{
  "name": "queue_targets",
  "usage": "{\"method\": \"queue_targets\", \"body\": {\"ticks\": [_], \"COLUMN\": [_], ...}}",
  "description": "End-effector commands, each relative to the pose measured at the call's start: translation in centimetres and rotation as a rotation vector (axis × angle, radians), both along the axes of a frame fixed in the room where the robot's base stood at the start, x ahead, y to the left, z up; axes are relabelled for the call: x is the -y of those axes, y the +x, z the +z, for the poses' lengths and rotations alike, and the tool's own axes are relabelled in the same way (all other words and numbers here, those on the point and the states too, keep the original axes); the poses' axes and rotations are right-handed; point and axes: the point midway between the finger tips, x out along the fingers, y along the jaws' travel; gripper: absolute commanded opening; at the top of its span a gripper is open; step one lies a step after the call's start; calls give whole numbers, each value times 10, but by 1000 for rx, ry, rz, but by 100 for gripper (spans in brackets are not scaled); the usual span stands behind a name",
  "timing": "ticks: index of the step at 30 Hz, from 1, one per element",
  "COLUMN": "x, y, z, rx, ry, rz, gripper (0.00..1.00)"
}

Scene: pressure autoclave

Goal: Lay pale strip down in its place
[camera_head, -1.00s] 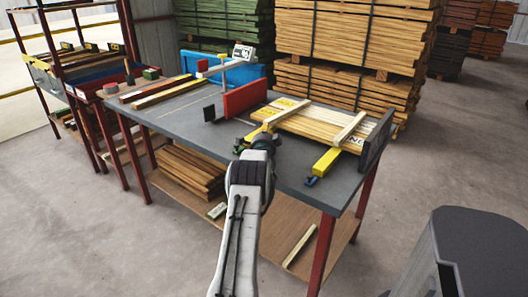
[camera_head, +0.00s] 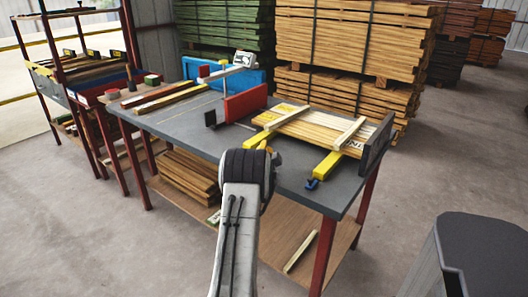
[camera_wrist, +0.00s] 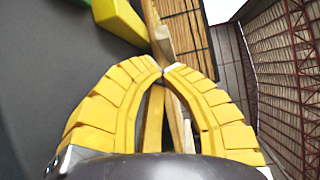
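One pale strip (camera_head: 290,117) lies across the left end of a panel of pale slats (camera_head: 312,127) on the grey workbench. A second pale strip (camera_head: 350,133) lies across the right end, above a yellow bar with a blue end (camera_head: 325,168). I see nothing clearly clamped between the tips.
The grey workbench (camera_head: 195,127) carries a red upright plate (camera_head: 245,103), a dark plate at its right end (camera_head: 376,145), a blue box (camera_head: 245,78) and loose strips at the left (camera_head: 165,99). Timber stacks (camera_head: 350,45) stand behind. A dark grey bin (camera_head: 480,250) stands front right.

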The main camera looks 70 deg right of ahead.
Motion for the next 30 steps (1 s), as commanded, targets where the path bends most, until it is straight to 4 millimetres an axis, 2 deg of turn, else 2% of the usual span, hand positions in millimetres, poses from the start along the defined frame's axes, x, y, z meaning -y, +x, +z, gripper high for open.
{"method": "queue_targets", "body": {"ticks": [9,20,21,26,30], "x": [-16,-18,-18,-17,-14], "y": [-4,-5,-5,-7,-16], "z": [0,0,0,5,21], "rx": [0,0,0,0,0], "ry": [0,-1,-1,-1,-2], "rz": [0,0,0,-3,-18], "gripper": [0,0,7,22,34]}}
